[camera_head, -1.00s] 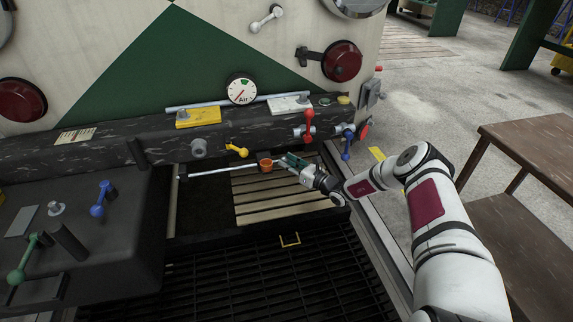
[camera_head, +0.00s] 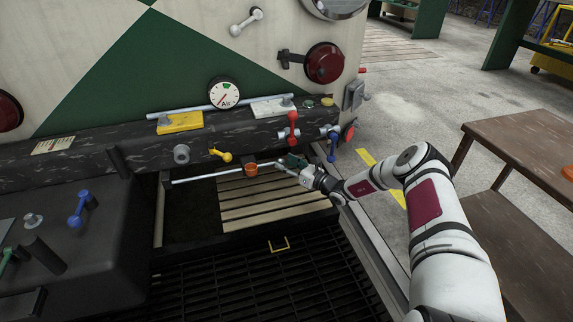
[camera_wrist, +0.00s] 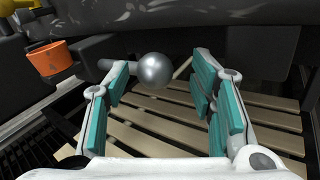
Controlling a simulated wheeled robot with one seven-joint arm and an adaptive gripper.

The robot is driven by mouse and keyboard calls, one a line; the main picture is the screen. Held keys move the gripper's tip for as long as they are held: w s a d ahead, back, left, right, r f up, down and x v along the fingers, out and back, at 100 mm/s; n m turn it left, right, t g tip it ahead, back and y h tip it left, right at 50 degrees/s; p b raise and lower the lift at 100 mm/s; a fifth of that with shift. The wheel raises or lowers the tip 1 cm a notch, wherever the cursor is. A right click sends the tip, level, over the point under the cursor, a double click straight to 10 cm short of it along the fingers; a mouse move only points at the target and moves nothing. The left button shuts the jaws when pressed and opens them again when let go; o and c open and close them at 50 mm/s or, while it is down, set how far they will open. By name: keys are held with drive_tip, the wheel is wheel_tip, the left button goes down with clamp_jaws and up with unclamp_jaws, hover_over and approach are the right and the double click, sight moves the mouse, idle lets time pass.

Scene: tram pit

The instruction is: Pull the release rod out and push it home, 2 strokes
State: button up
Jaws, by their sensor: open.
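The release rod (camera_head: 210,178) is a thin pale bar running level across the pit. An orange collar (camera_head: 251,169) sits along it; the collar also shows at the left in the wrist view (camera_wrist: 48,62). A silver ball knob (camera_wrist: 153,71), on a short grey rod end, shows between my fingers in the wrist view. My gripper (camera_head: 285,163) is at the rod's right end, and in the wrist view (camera_wrist: 163,88) its teal-padded fingers stand apart on either side of the ball. A gap shows between each pad and the ball. The left finger partly hides the rod.
Wooden slats (camera_head: 270,202) and a dark grating (camera_head: 250,285) lie below. A dark beam with a red lever (camera_head: 292,128), a blue lever (camera_head: 333,143) and a yellow lever (camera_head: 221,155) runs above. A brown table (camera_head: 520,150) stands at the right.

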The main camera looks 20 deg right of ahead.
drive_tip(key=v, duration=1.1)
drive_tip(key=shift+s+d, duration=0.2)
drive_tip(key=shift+d, duration=0.05)
